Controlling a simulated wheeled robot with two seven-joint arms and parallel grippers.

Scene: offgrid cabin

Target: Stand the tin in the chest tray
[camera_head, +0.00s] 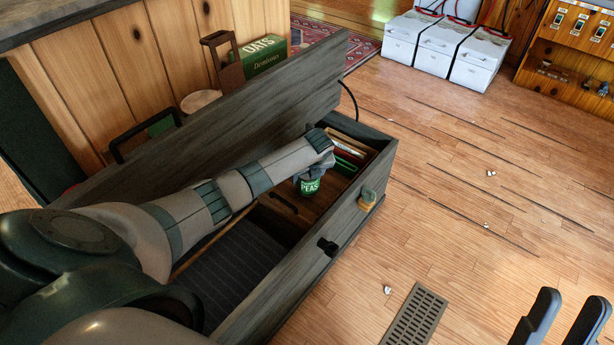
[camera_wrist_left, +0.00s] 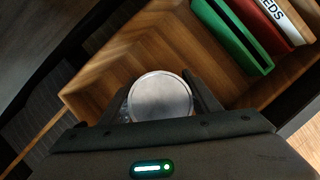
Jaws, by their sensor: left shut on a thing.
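A green tin marked PEAS (camera_head: 311,186) is upright over the wooden tray (camera_head: 330,203) inside the open chest (camera_head: 290,262). My left gripper (camera_head: 309,173) is shut on the tin from above, mostly hidden behind my own arm in the head view. In the left wrist view the tin's round metal lid (camera_wrist_left: 160,97) sits between the two fingers, with the bare tray floor (camera_wrist_left: 145,50) beyond it. I cannot tell whether the tin's base touches the tray. My right gripper (camera_head: 572,305) is open and empty over the floor at the lower right.
Green and red packets (camera_wrist_left: 235,35) stand at one end of the tray, close to the tin. The chest's raised lid (camera_head: 235,110) leans behind my left arm. A green OATS box (camera_head: 264,56) and a wooden carrier (camera_head: 225,65) stand behind it. Floor right of the chest is mostly clear.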

